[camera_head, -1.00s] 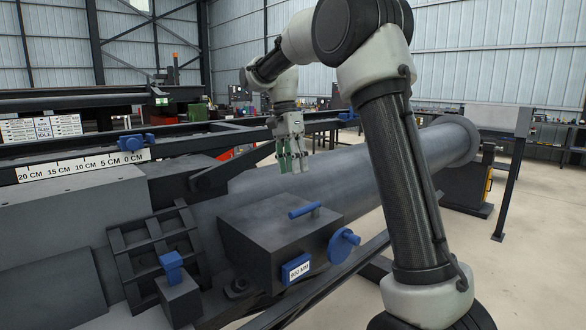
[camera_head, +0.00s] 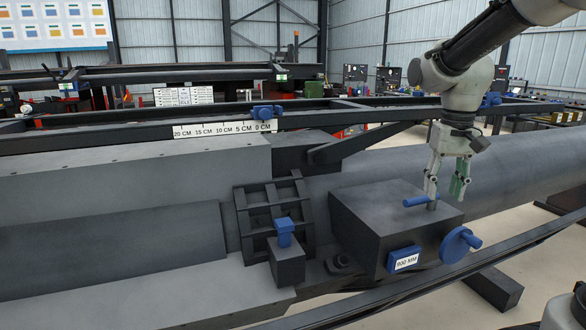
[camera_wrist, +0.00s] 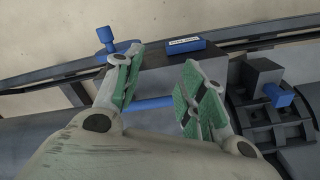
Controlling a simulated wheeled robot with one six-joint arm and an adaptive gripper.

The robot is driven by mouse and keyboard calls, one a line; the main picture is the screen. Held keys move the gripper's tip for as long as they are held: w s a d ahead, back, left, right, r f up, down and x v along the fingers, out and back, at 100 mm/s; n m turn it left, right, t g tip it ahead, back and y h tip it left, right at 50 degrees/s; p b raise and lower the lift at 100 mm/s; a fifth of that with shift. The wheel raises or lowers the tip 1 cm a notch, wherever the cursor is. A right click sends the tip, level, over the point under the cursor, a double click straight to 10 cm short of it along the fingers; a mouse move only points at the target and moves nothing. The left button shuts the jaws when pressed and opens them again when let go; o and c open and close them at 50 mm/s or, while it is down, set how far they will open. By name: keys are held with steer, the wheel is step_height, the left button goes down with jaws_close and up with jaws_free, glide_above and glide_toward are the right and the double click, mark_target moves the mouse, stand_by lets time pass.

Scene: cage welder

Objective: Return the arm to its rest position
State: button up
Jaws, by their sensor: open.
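My gripper (camera_head: 445,192) is open and points down at the right of the head view, above the dark box with the blue T-handle. The blue T-handle (camera_head: 416,201) shows just beside the left finger; I cannot tell whether they touch. In the wrist view my gripper (camera_wrist: 158,80) has its two green-padded fingers spread with nothing clamped between them. The blue bar (camera_wrist: 150,103) of the handle shows beyond, between the fingers. My arm reaches in from the upper right, bent at the elbow.
A large grey pipe (camera_head: 510,172) runs behind. A dark rail (camera_head: 440,280) crosses in front; pale floor lies beyond.

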steer(key=s+d+n+t, duration=0.1)
steer(key=s+t, duration=0.1)
steer(key=s, duration=0.7)
steer(key=s+d+t, duration=0.1)
steer(key=s+t, duration=0.1)
steer(key=s, duration=0.6)
steer(key=shift+s+d+r+n, duration=0.35)
steer(key=shift+s+r+n, duration=0.05)
steer(key=shift+d, duration=0.1)
steer(key=shift+c, duration=0.6)
